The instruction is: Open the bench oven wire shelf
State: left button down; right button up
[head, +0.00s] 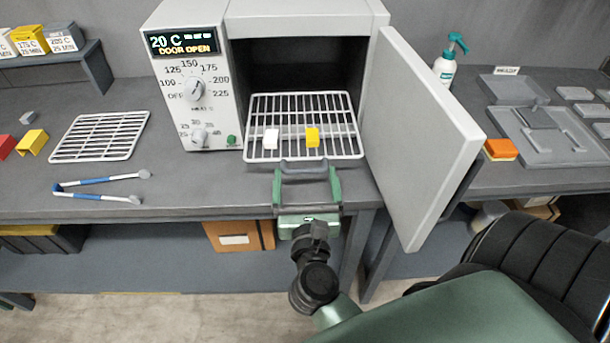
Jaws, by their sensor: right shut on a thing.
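The bench oven (195,75) stands on the bench with its door (420,135) swung open to the right. Its display reads 20 C and DOOR OPEN. The white wire shelf (335,110) sticks out of the oven mouth toward me. A white piece (271,138) and a yellow piece (312,137) sit on it. My right gripper (305,172) is shut on the shelf's front, at a grey handle at its front edge. Its green fingers partly hide the handle. My left gripper is not in view.
A loose wire rack (99,136) and blue-handled tongs (100,186) lie on the bench at left. Red and yellow pieces (32,142) lie at far left. An orange block (500,149) and a spray bottle (447,62) stand right of the door.

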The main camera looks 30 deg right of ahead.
jog(key=shift+d, duration=0.1)
jog(key=o, duration=1.8)
jog(key=shift+s, duration=0.15)
jog(key=b+v, duration=0.3)
jog(key=v, duration=0.4)
jog(key=shift+s+a, duration=0.2)
jog(key=shift+s, duration=0.05)
